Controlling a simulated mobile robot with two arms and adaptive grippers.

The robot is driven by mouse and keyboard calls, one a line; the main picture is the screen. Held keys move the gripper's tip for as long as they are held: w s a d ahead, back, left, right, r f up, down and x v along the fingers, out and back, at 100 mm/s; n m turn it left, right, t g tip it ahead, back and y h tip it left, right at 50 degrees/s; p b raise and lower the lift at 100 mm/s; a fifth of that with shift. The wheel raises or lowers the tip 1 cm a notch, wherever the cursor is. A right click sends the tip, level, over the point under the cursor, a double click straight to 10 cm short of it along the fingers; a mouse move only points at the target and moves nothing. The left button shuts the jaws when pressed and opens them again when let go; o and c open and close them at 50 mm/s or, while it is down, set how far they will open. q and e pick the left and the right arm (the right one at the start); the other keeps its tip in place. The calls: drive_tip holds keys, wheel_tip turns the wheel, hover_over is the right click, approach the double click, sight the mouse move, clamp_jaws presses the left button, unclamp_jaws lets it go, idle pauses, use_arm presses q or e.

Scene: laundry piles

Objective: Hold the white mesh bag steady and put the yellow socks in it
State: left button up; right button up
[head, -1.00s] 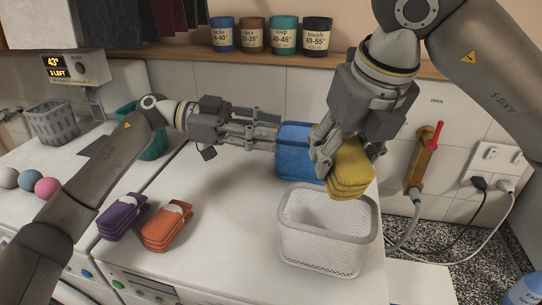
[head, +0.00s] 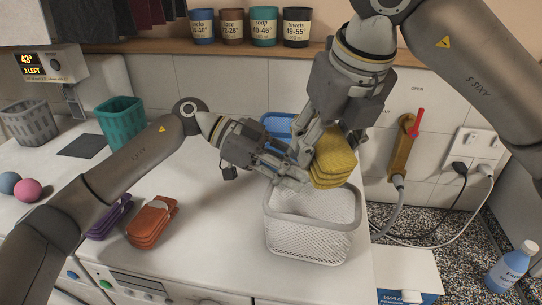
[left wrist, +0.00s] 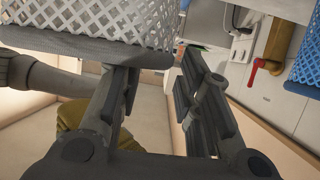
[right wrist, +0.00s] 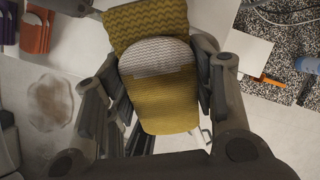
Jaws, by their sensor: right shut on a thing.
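The white mesh bag (head: 310,238) stands upright and open on the white top, shaped like a basket. My right gripper (head: 313,148) is shut on the stacked yellow socks (head: 335,160) above the bag's back right rim. The socks, with a pale band, sit between its fingers in the right wrist view (right wrist: 160,100).
A blue mesh bag (head: 277,125) stands behind, partly hidden by my arms. Orange socks (head: 152,220) and purple socks (head: 110,217) lie at left. Grey (head: 30,122) and teal (head: 122,122) baskets stand farther back. A tap (head: 405,150) and cables are at right.

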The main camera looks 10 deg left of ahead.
use_arm(q)
drive_tip(key=shift+x, duration=1.7)
clamp_jaws()
use_arm(e)
drive_tip(key=shift+w+d+r, duration=0.4)
drive_tip(key=shift+d+r, duration=0.05)
drive_tip(key=shift+d, duration=0.2)
use_arm(q)
drive_tip(key=shift+f, duration=0.1)
use_arm(e)
drive_tip(key=shift+f, duration=3)
drive_tip(key=o, duration=1.1)
